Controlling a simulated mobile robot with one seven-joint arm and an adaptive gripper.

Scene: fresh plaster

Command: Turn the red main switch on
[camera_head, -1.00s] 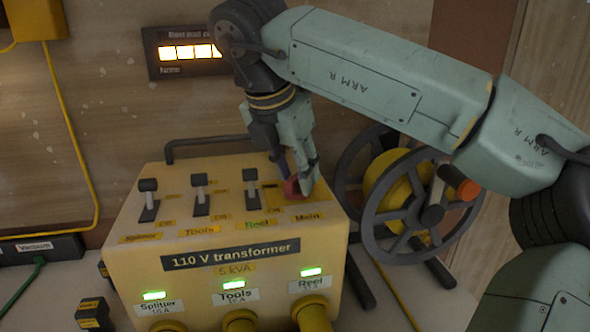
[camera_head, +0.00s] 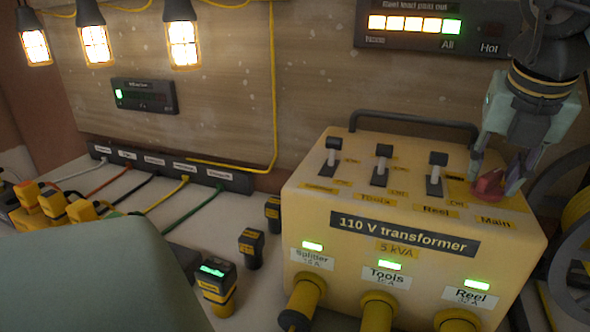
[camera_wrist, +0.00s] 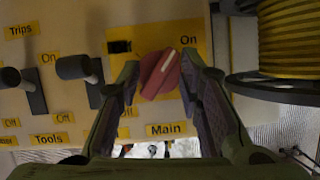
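The red main switch (camera_head: 488,185) is a rotary knob at the right of the yellow 110 V transformer's (camera_head: 325,215) top. In the wrist view the knob (camera_wrist: 160,75) has its white line pointing up and right toward the "On" label (camera_wrist: 188,40). My gripper (camera_head: 499,172) points down over the knob. In the wrist view my gripper (camera_wrist: 159,68) is open, one finger on each side of the knob, with narrow gaps showing. Green lights above Splitter (camera_head: 312,246), Tools (camera_head: 389,265) and Reel (camera_head: 478,285) are lit.
Three lever switches, Splitter (camera_head: 331,158), Tools (camera_head: 381,167) and Reel (camera_head: 436,177), stand left of the knob. A black handle (camera_head: 430,119) runs behind them. A cable reel (camera_head: 570,230) is close on the right. Lit lamps (camera_head: 95,45) hang at upper left.

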